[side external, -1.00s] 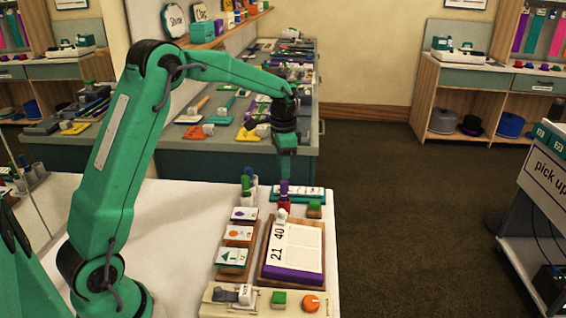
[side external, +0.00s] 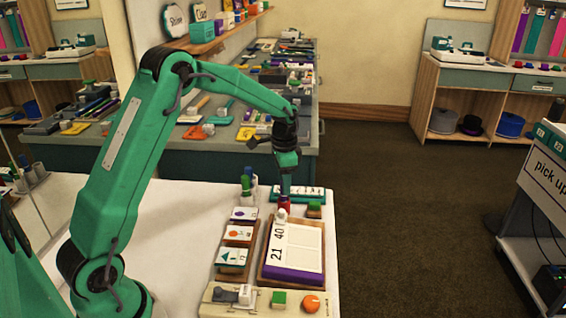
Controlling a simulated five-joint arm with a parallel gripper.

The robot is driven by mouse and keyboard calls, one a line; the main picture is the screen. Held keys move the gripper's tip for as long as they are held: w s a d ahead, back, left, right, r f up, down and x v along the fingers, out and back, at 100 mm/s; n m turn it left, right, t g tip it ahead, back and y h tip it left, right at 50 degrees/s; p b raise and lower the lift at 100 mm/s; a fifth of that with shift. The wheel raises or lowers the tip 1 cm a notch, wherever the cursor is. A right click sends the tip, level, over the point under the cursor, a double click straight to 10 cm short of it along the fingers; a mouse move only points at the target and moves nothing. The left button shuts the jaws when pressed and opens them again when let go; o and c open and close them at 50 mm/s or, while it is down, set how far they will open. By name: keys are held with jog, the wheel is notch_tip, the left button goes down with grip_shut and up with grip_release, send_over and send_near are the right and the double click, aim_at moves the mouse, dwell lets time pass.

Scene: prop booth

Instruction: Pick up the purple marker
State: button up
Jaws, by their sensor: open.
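My gripper (side external: 286,184) is open and points straight down at the far end of the white table. It is lowered over the spot where the purple marker stands. The purple marker is hidden behind the fingers in this view, so I cannot tell whether they touch it. A red piece (side external: 285,204) shows just below the fingertips. A green marker (side external: 246,184) stands upright to the left of my gripper.
A tray with a white and purple block (side external: 295,246) marked "21 40" lies in front. Cards (side external: 238,235) lie to its left, and a panel with an orange knob (side external: 311,303) is nearest. A teal strip (side external: 310,193) lies behind. The table's left part is clear.

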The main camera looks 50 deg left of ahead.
jog(key=shift+f, duration=1.25)
grip_shut()
